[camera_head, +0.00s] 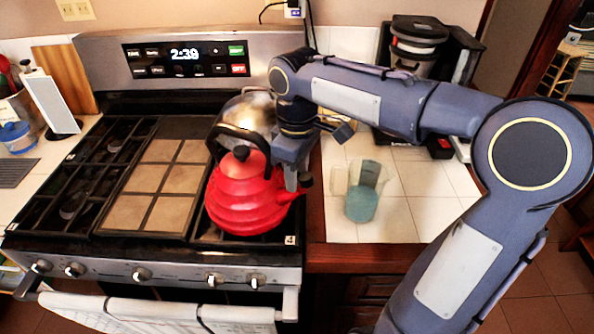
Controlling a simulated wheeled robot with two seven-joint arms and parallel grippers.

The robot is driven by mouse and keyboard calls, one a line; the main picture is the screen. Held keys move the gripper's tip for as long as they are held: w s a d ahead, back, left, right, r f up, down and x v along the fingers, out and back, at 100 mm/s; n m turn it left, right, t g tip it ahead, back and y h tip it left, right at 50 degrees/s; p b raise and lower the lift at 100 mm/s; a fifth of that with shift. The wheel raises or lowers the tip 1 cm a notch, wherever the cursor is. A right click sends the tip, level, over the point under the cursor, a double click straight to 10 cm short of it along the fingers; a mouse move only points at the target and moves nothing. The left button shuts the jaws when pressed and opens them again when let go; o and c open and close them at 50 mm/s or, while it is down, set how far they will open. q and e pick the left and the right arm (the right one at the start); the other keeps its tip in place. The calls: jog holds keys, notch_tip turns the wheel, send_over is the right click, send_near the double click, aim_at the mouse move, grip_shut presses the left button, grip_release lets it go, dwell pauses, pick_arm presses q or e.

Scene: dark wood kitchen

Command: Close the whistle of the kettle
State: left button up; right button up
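The red kettle (240,200) stands on the front right of the stove, with its black knob and dark handle on top. Its spout points right, and a small dark piece, apparently the whistle (306,181), shows at the spout's end. My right gripper (291,182) reaches down from above and is at the spout, just left of the dark piece. Its fingers partly hide the spout. I cannot tell whether they touch it, how far apart they are, or whether the whistle is open. My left gripper is out of view.
A shiny metal kettle (250,108) stands behind the red one. A clear measuring cup with bluish contents (362,203) stands on the tiled counter to the right. A black coffee maker (418,45) is at the back. Towels (150,315) hang at the stove front.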

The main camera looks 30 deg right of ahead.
jog(key=shift+c, duration=0.4)
grip_shut()
jog(key=shift+s+f+t+b, duration=0.15)
jog(key=shift+t+b, duration=0.15)
jog(key=shift+b, duration=0.4)
jog(key=t+y+b, duration=0.2)
jog(key=t+b, duration=0.1)
jog(key=b, duration=0.3)
jog(key=s+f+t+y+b, duration=0.1)
jog(key=t+y+b, duration=0.1)
jog(key=b, duration=0.5)
jog(key=d+t+y+b, duration=0.1)
jog(key=t+y+b, duration=0.1)
jog(key=b, duration=0.5)
jog(key=shift+s+f+t, duration=0.15)
jog(key=shift+s+t, duration=0.15)
jog(key=shift+t, duration=0.5)
jog(key=shift+t+y+b, duration=0.4)
jog(key=shift+b, duration=0.4)
jog(key=shift+r, duration=0.2)
